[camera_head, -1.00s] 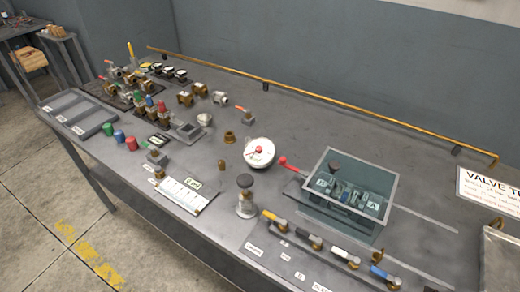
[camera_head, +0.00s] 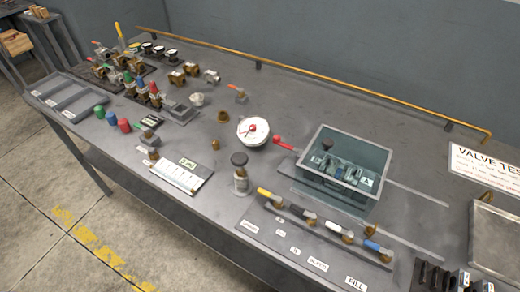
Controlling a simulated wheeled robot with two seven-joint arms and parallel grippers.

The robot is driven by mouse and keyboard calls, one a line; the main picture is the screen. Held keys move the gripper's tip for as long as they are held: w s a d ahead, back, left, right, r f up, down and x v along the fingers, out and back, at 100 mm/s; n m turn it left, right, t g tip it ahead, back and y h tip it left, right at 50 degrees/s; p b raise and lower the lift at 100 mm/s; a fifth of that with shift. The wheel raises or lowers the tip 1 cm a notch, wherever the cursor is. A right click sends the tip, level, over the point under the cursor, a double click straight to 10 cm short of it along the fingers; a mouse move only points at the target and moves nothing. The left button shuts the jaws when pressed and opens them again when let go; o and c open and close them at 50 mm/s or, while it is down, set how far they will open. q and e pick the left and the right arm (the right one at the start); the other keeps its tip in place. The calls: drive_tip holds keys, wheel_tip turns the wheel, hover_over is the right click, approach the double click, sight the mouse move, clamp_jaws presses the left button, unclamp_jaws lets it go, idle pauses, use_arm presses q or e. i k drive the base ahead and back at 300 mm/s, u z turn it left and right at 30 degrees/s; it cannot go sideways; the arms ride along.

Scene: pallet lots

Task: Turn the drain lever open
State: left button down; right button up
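A clear-walled tank (camera_head: 345,175) stands on the grey bench, with a dark round knob and several small parts visible inside it. A red-handled lever (camera_head: 283,143) sticks out at the tank's left side. In front of the tank is a row of valves with a yellow lever (camera_head: 270,195), a black lever (camera_head: 303,213), a white lever (camera_head: 340,228) and a blue lever (camera_head: 378,247). Small labels lie before the row; one reads FILL (camera_head: 356,283), others are too small to read surely. I cannot tell which lever is the drain lever. Neither gripper is in view.
A white round gauge (camera_head: 253,131) and a black-knobbed valve (camera_head: 240,172) stand left of the tank. A yellow rail (camera_head: 320,80) runs along the back. A metal tray (camera_head: 498,238) and a black rack (camera_head: 440,277) are at right.

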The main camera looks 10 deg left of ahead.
sight(278, 200)
drive_tip(key=u, duration=0.5)
drive_tip(key=k, duration=1.15)
drive_tip(key=z, duration=0.55)
drive_tip(key=i, duration=0.75)
drive_tip(key=z, duration=0.5)
